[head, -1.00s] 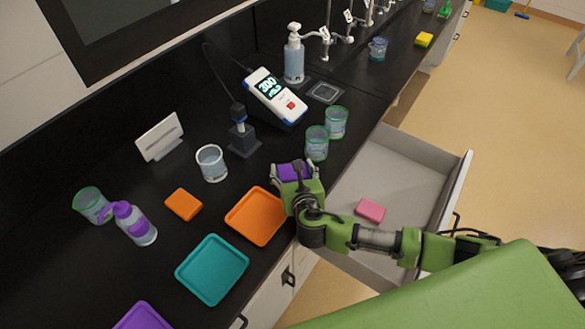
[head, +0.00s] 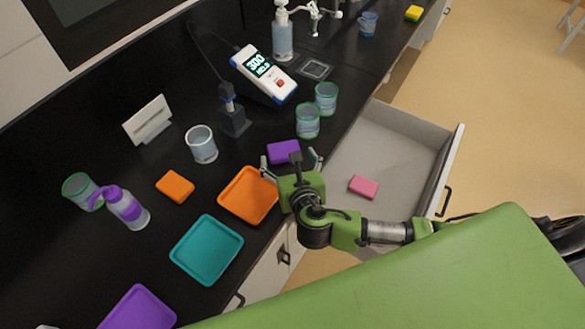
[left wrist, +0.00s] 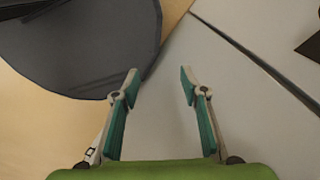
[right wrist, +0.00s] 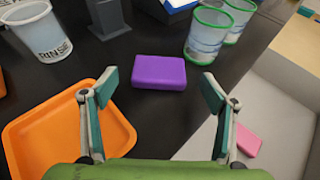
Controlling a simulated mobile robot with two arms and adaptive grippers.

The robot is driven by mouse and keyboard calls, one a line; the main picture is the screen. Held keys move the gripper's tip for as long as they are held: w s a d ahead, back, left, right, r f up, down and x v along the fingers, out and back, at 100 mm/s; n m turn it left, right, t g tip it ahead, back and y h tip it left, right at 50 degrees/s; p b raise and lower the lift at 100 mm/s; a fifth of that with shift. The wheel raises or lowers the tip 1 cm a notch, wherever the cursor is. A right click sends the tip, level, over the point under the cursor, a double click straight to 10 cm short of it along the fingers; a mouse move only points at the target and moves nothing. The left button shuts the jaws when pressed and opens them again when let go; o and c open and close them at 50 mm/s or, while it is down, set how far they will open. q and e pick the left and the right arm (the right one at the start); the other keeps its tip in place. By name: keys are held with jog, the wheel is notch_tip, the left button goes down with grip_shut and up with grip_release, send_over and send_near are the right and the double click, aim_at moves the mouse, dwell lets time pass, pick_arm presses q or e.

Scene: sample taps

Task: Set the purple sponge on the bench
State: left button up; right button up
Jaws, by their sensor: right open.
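The purple sponge (head: 284,151) lies flat on the black bench (head: 330,98), between the orange tray and the green-rimmed beakers. It also shows in the right wrist view (right wrist: 159,72), just beyond the fingertips and apart from them. My right gripper (head: 290,163) is open and empty, with its fingers pointing toward the sponge. In the right wrist view its two fingertips (right wrist: 160,88) are spread wide, one to each side of the sponge's near edge. My left gripper (left wrist: 158,78) is open and empty in the left wrist view, away from the bench top; it is not in the head view.
An orange tray (head: 228,203) lies left of my right gripper, with a teal tray (head: 180,262) nearer. Two green-rimmed beakers (head: 307,122) stand behind the sponge. An open drawer (head: 390,150) on the right holds a pink sponge (head: 363,187). A stand meter (head: 264,74) stands farther back.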

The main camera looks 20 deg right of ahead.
jog(key=shift+v, duration=2.65)
